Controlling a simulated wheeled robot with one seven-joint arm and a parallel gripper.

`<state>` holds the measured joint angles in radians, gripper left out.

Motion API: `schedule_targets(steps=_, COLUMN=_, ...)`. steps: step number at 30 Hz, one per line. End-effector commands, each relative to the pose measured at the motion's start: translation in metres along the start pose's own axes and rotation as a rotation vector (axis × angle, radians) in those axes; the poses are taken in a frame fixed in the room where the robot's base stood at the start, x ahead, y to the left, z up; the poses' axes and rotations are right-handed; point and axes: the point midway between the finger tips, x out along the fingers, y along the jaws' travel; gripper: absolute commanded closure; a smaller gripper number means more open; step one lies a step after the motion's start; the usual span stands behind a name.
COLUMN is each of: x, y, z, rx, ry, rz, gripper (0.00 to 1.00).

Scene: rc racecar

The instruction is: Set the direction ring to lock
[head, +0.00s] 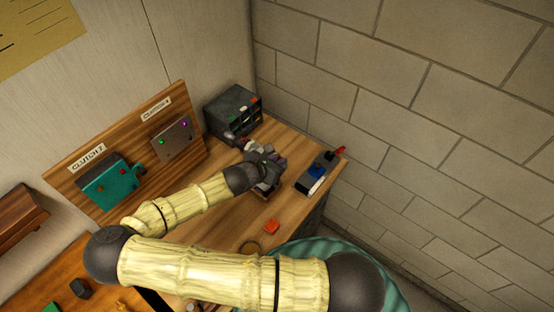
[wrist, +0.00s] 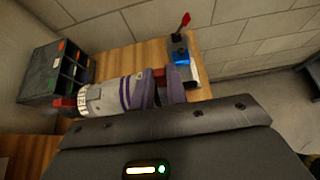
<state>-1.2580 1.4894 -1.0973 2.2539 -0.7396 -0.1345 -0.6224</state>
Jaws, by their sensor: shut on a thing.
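A grey cylindrical device (wrist: 128,93) with purple bands lies on its side, as seen in the wrist view. A pale ring (wrist: 83,101) with dark markings is at its left end. I take this to be the direction ring, but the markings are too small to read. My gripper (head: 264,167) is down at the device near the back right of the bench and is shut on it. In the wrist view my dark gripper body covers the device's lower side. Red parts show at both ends of the device. The exact finger contact is unclear.
A dark compartment box (head: 234,111) stands behind my gripper. A dark unit with a blue part and red lever (head: 316,174) is to the right. A wooden board (head: 113,137) with a teal box (head: 109,182) stands at left. A small orange piece (head: 271,226) lies in front.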

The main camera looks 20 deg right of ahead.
Motion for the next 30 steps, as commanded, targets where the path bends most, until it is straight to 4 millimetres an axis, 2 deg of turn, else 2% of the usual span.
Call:
schedule_targets(steps=1, x=0.000, y=0.000, z=0.000, rx=0.000, ry=-0.001, rz=0.001, gripper=0.80)
schedule_targets(steps=3, x=0.000, y=0.000, z=0.000, rx=0.000, ry=-0.001, rz=0.001, gripper=0.66)
schedule_targets(steps=4, x=0.000, y=0.000, z=0.000, rx=0.000, ry=-0.001, rz=0.001, gripper=0.64)
schedule_targets(steps=17, x=-0.006, y=0.001, z=-0.001, rx=0.000, ry=-0.001, rz=0.002, gripper=0.64)
schedule_targets(steps=30, x=-0.051, y=0.001, z=-0.002, rx=0.002, ry=0.002, rz=0.003, gripper=0.64)
